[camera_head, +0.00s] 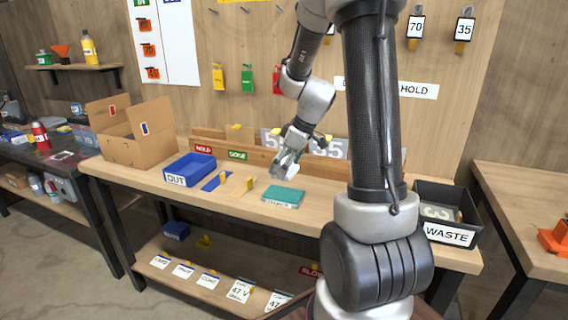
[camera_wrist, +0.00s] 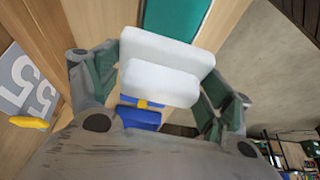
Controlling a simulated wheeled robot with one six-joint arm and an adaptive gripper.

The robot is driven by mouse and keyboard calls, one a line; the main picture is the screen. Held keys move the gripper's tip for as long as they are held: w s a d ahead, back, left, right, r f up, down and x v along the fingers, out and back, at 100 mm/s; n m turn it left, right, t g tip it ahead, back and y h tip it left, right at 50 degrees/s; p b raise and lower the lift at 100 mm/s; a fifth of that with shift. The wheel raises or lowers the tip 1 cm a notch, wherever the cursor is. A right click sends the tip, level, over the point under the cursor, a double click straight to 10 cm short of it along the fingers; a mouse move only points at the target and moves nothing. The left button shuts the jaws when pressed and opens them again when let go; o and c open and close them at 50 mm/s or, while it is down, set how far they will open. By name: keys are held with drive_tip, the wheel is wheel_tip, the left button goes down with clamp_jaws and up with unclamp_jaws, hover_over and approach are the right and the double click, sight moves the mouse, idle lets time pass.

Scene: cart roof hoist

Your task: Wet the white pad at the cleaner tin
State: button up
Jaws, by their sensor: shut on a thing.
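My gripper (camera_head: 283,170) is above the bench, just behind and above a flat teal-topped thing with a white front label (camera_head: 284,195). I take this for the cleaner tin, but its label is too small to read surely. In the wrist view my gripper (camera_wrist: 160,80) is shut on the white pad (camera_wrist: 165,65), a pale block with a stepped shape between the two fingers. The teal surface (camera_wrist: 175,15) shows beyond the pad, which partly covers it. Whether they touch cannot be told.
A blue OUT tray (camera_head: 189,170) and a cardboard box (camera_head: 135,135) stand to the left. A black WASTE bin (camera_head: 448,213) is at the right end. Behind is a low rack with HOLD and DONE labels (camera_head: 237,155). A small yellow piece (camera_head: 250,183) stands left of the teal thing.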

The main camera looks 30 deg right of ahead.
sight(279, 192)
drive_tip(key=shift+w+a, duration=0.15)
drive_tip(key=shift+a, duration=0.15)
drive_tip(key=shift+a+n, duration=0.1)
drive_tip(key=shift+n, duration=0.2)
drive_tip(key=shift+f, duration=3.05)
drive_tip(key=shift+f, duration=0.5)
drive_tip(key=shift+r, duration=3.5)
